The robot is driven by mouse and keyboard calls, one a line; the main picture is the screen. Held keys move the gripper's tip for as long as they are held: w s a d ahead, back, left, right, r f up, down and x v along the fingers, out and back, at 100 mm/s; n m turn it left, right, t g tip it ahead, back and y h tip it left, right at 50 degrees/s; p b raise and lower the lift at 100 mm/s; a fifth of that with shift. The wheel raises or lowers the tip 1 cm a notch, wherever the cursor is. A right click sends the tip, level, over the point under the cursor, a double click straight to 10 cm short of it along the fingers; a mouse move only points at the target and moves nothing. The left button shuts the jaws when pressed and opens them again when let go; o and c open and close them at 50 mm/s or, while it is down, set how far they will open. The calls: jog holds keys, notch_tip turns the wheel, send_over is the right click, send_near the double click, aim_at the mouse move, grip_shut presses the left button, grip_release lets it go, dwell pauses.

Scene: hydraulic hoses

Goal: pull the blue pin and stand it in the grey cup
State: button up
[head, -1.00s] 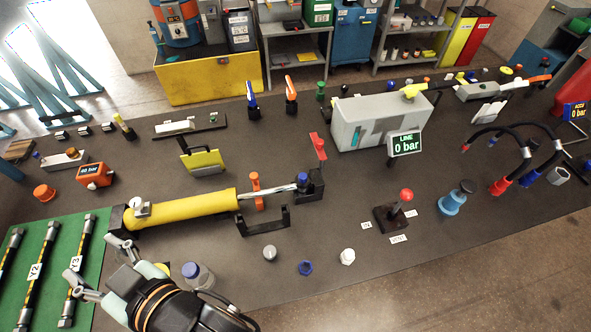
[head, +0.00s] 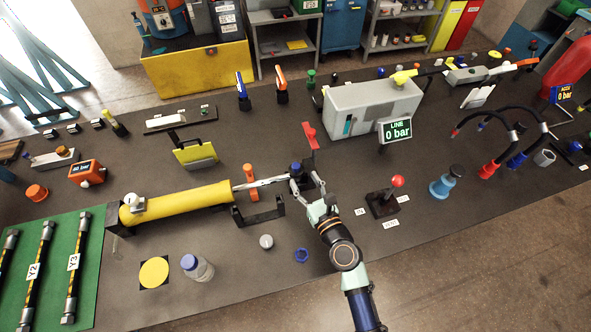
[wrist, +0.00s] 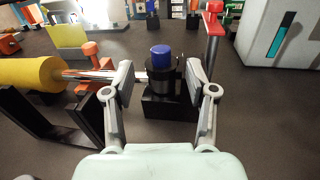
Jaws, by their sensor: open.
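The blue pin (head: 295,168) stands upright in the black clevis block at the rod end of the yellow cylinder (head: 178,205). In the wrist view its blue head (wrist: 161,55) shows above a dark collar. My gripper (wrist: 160,80) is open, with one finger to each side of the pin and visible gaps between. In the head view my gripper (head: 308,190) reaches the block from the front and partly hides it. A grey, hollow-looking cylinder (head: 545,157) at the far right looks like the grey cup. A small grey round piece (head: 266,241) lies nearer.
A red upright lever (head: 309,136) stands just behind the pin. An orange-headed piece (head: 248,172) and a black handle-shaped bracket (head: 258,213) are to the left. A grey box (head: 372,105) stands behind right, and a red-knobbed joystick (head: 397,182) to the right.

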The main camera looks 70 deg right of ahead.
aim_at(298, 170)
jog(key=shift+x, duration=1.2)
jog(key=b+x, duration=0.1)
jog(key=x, duration=0.3)
jog(key=shift+w+d+f, duration=0.15)
jog(key=shift+d, duration=0.05)
grip_shut()
